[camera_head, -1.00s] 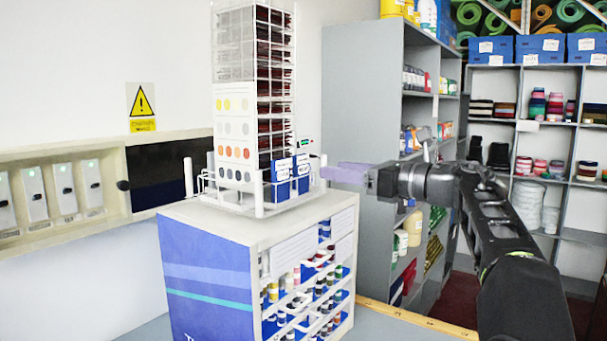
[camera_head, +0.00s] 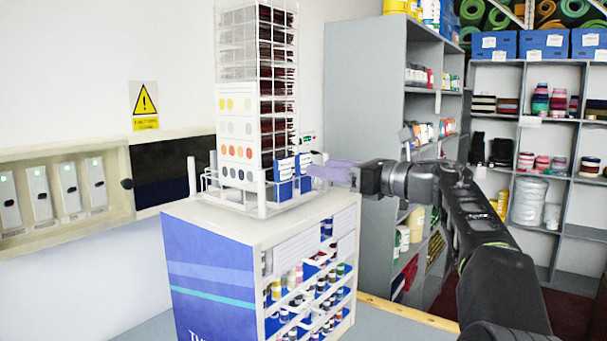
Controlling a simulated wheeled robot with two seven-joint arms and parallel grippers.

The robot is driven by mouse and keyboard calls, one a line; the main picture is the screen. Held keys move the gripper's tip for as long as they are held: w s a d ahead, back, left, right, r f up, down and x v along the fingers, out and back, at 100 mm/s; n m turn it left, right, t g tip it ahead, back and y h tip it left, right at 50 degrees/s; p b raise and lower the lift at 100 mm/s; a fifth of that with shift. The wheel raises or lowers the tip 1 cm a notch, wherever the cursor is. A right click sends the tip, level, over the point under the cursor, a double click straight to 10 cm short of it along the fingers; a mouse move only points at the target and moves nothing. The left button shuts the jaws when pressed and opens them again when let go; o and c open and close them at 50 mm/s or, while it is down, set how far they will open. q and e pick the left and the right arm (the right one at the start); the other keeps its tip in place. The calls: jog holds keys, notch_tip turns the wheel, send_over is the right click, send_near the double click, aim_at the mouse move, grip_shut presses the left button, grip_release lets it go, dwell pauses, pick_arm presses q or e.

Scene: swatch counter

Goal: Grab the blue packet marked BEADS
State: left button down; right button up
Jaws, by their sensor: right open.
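Blue packets with white labels stand at the foot of the swatch tower, one in front (camera_head: 283,182) and one beside it to the right (camera_head: 303,172). The label print is too small to read, so I cannot tell which is marked BEADS. My right gripper (camera_head: 318,172) comes in from the right, its purple fingers pointing left at the right-hand packet. It is open. The fingertips are at or very near that packet; I cannot tell whether they touch. My left gripper is not in view.
The wire swatch tower (camera_head: 238,130) stands on a white-topped cabinet (camera_head: 262,226) with small bottles in its side racks. A grey shelf unit (camera_head: 365,95) stands behind my right arm. A wall panel (camera_head: 60,190) is at the left.

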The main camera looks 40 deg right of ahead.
jog(key=p+x, duration=0.1)
jog(key=x, duration=0.3)
jog(key=shift+w+p, duration=0.15)
jog(key=shift+p, duration=0.15)
jog(key=c, duration=1.1)
